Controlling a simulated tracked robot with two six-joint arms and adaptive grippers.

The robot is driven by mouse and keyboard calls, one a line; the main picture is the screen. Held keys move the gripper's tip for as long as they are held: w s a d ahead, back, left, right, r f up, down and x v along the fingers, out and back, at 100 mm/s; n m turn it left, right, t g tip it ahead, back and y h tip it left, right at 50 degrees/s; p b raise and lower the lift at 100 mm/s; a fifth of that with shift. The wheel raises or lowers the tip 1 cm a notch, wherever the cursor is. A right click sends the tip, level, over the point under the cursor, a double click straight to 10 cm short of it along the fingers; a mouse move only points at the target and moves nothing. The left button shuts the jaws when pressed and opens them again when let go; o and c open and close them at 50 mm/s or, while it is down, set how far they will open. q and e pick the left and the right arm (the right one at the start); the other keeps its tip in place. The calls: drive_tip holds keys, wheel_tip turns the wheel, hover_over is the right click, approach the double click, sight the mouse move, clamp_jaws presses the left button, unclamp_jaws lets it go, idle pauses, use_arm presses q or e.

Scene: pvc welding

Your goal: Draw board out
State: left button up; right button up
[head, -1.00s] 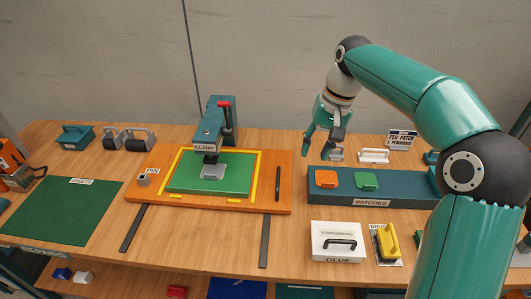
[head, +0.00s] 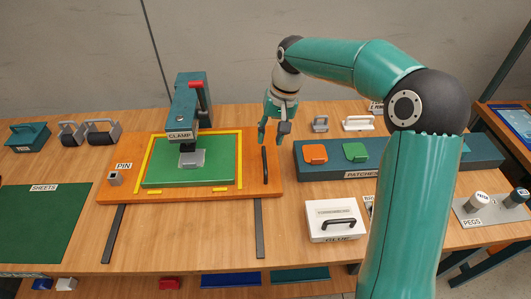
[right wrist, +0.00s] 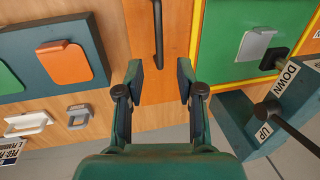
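The orange board (head: 190,192) lies on the bench with a green sheet (head: 215,172) inside its yellow border. A black bar handle (head: 265,165) stands on the board's right side. A clamp (head: 190,115) with a red-tipped lever reaches over the board, its grey pad over the sheet. My right gripper (head: 274,135) is open and empty, above the board's back right corner, just behind the handle. In the right wrist view the handle (right wrist: 158,35) lines up with the gap between the open fingers (right wrist: 160,74), ahead of them. My left gripper is not in view.
Two dark rails (head: 259,228) run from the board toward the bench's front edge, with bare wood between them. The patches block (head: 315,172) stands close on the right, and a white glue box (head: 335,220) stands in front of it. A pin (head: 114,178) sits at the board's left.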

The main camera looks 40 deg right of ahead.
sight(265, 157)
drive_tip(key=f, duration=0.4)
drive_tip(key=a+f, duration=0.1)
drive_tip(key=f, duration=0.2)
drive_tip(key=shift+w, duration=0.25)
clamp_jaws()
drive_tip(key=shift+r, duration=0.1)
